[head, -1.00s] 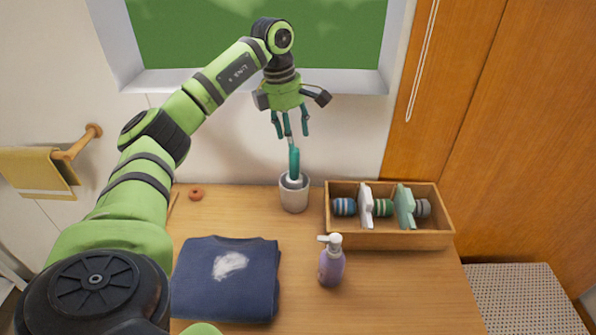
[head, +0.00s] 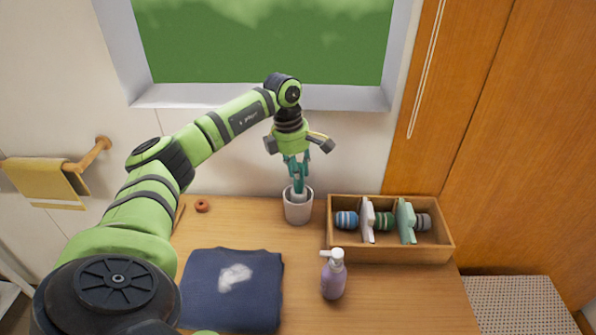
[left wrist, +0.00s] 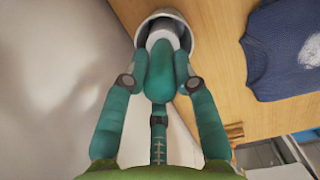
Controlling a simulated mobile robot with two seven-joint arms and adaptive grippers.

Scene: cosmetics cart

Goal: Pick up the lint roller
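The lint roller has a teal handle (left wrist: 161,72) pointing up and a white roller end (left wrist: 163,36) down inside a pale cup (head: 298,207) on the table. The cup also shows in the left wrist view (left wrist: 177,17). My left gripper (head: 298,180) is around the handle from above. In the left wrist view (left wrist: 161,75) its teal fingers lean in on both sides of the handle, with no clear gap, and a third finger is behind it. The roller is still in the cup. My right gripper is not in view.
A wooden box (head: 390,254) with rollers and brushes stands right of the cup. A lilac pump bottle (head: 333,278) and a folded navy sweater (head: 232,300) are nearer the front. A small orange ring (head: 202,206) lies left. The wall and window are close behind.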

